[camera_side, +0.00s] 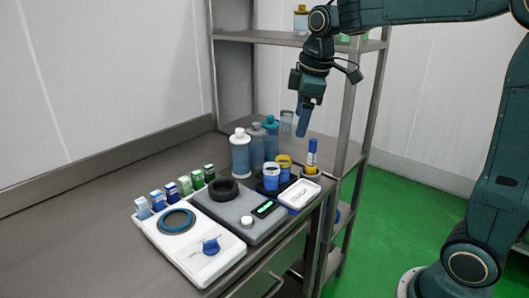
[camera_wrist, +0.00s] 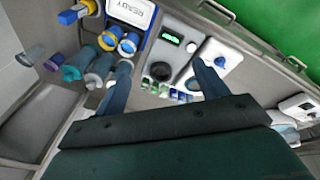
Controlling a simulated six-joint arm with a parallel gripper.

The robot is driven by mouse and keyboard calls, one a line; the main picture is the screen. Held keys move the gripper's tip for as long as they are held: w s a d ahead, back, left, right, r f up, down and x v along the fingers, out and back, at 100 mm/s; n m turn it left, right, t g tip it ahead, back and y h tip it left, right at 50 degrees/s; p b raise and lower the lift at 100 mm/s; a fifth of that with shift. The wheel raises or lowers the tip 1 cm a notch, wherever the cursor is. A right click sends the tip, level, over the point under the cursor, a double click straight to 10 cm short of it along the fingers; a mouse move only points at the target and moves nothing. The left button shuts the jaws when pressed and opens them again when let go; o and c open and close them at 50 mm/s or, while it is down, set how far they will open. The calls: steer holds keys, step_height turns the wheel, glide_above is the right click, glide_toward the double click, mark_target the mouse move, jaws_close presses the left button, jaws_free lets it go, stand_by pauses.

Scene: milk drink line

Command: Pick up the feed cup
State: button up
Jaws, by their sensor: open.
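Two small cups stand side by side on a dark tray near the bottles. One is blue and white (camera_side: 271,178); the other has a yellow band (camera_side: 285,163). I cannot tell which is the feed cup. In the wrist view, a yellow-banded cup (camera_wrist: 109,38) and a blue cup (camera_wrist: 128,44) show at upper left, outside the span between my fingers. My gripper (camera_side: 303,122) is open and empty, pointing down, well above the bench behind the cups. Its two spread fingers also show in the wrist view (camera_wrist: 163,75).
Several bottles (camera_side: 240,155) stand behind the cups. A white READY sign (camera_side: 300,194) and a marker holder (camera_side: 311,169) are at the right edge. A grey unit with a display (camera_side: 264,209), a white tray (camera_side: 205,268) and small cartons (camera_side: 156,199) fill the front left. A shelf rack (camera_side: 345,110) stands behind.

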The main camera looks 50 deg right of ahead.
steer(key=w+d+f+n+g, duration=0.1)
steer(key=w+d+f+n, duration=0.3)
steer(key=w, duration=0.5)
steer(key=n+g, duration=0.2)
glide_toward(271, 172)
step_height(271, 172, up, 2)
steer(key=w+d, duration=0.1)
steer(key=d, duration=0.2)
steer(key=shift+w+a, duration=0.15)
steer(key=shift+a, duration=0.1)
step_height(271, 172, down, 9)
steer(key=shift+r, duration=0.2)
steer(key=shift+f, duration=2.55)
steer(key=c, duration=1.2)
